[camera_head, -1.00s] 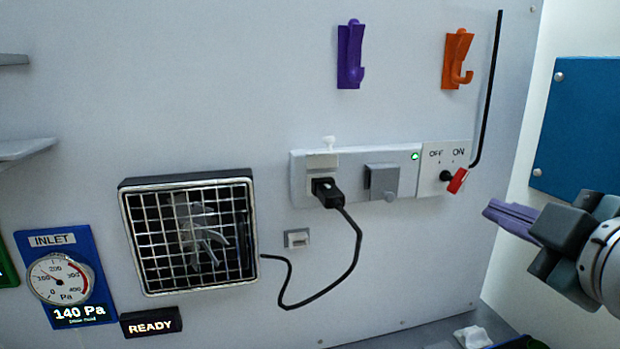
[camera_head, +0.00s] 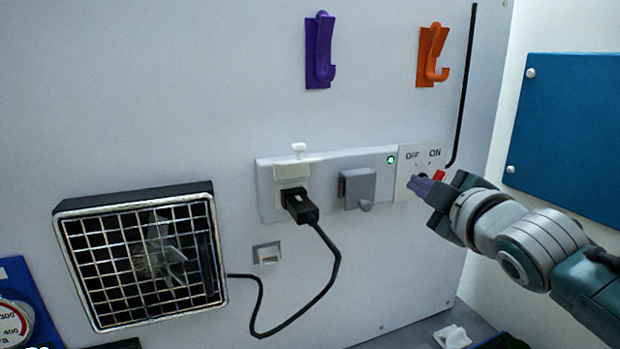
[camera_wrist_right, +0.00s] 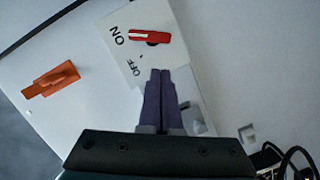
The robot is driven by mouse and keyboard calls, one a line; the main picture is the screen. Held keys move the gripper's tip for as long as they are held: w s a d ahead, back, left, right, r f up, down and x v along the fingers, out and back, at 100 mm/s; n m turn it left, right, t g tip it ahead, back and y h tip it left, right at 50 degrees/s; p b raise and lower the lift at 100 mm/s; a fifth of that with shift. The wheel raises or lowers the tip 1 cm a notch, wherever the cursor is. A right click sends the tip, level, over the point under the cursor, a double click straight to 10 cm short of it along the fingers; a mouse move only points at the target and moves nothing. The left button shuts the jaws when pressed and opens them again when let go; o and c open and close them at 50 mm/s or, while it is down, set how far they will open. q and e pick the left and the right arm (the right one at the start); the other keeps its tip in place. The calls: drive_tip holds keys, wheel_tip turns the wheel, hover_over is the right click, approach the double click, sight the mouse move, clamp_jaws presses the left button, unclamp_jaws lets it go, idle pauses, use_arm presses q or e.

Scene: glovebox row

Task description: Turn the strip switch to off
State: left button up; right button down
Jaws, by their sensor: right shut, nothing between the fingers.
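The strip switch is a white plate (camera_head: 408,165) marked OFF and ON at the right end of the wall strip (camera_head: 265,190). Its red handle (camera_head: 439,175) lies toward the ON side and is partly hidden by my right gripper. The wrist view shows the red handle (camera_wrist_right: 149,36) whole, with a white line, beside the ON label. My right gripper (camera_head: 417,184) has its purple fingers shut and empty, in front of the plate's lower part. In the wrist view its fingertips (camera_wrist_right: 160,72) are near the OFF label, apart from the handle. My left gripper is not in view.
A green lamp (camera_head: 391,160) is lit on the strip. Left of it are a grey cover (camera_head: 356,187) and a black plug (camera_head: 299,206) with a hanging cord. Purple (camera_head: 319,50) and orange (camera_head: 432,54) hooks project above. A caged fan (camera_head: 140,260) is at lower left.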

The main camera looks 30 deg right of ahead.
drive_tip(key=shift+s+d+f, duration=0.1)
drive_tip(key=shift+d+f, duration=0.25)
drive_tip(key=shift+d, duration=0.2)
drive_tip(key=shift+s+d+f, duration=0.1)
drive_tip(key=shift+d+f, duration=0.2)
drive_tip(key=shift+d, duration=0.2)
drive_tip(key=shift+f, duration=0.1)
drive_tip(key=shift+d+f+n+b, duration=0.1)
drive_tip(key=shift+d+n+b, duration=0.05)
drive_tip(key=shift+n+b, duration=0.15)
drive_tip(key=shift+d+f+b, duration=0.15)
drive_tip(key=shift+b, duration=0.15)
drive_tip(key=shift+d+f+n+t+h+b, duration=0.1)
drive_tip(key=shift+f+n+t+h+b, duration=0.1)
drive_tip(key=shift+n+b, duration=0.6)
drive_tip(key=shift+d+f+n+t+h+b, duration=0.1)
drive_tip(key=shift+d+n+t+h+b, duration=0.1)
drive_tip(key=shift+n+b, duration=0.6)
drive_tip(key=shift+d+f+n+t+h+b, duration=0.1)
drive_tip(key=shift+f+n+t+b, duration=0.1)
drive_tip(key=shift+n+b, duration=0.55)
drive_tip(key=shift+r, duration=0.1)
drive_tip(key=shift+a, duration=0.1)
